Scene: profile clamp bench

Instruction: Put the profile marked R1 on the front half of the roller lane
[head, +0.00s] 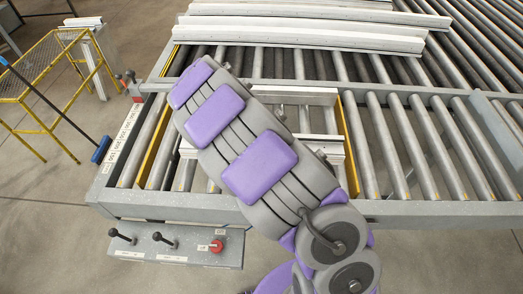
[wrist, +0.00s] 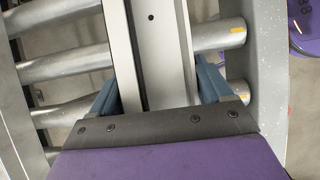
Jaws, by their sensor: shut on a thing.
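In the wrist view my gripper (wrist: 160,88) has its two blue-grey fingers on either side of a pale metal profile (wrist: 165,45) with a dark hole in it. The gripper is shut on this profile, which lies over the grey rollers (wrist: 65,65). I cannot tell whether it touches them, and no R1 mark can be read on it. In the head view my purple and grey arm covers the gripper and much of the bench middle. The roller bed (head: 420,140) shows on both sides of the arm.
Several long white profiles (head: 300,40) lie across the rollers at the back. Yellow strips (head: 352,145) run between rollers. A control box (head: 180,247) with black levers and a red knob sticks out at the front left. A yellow stand (head: 50,70) is on the floor at left.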

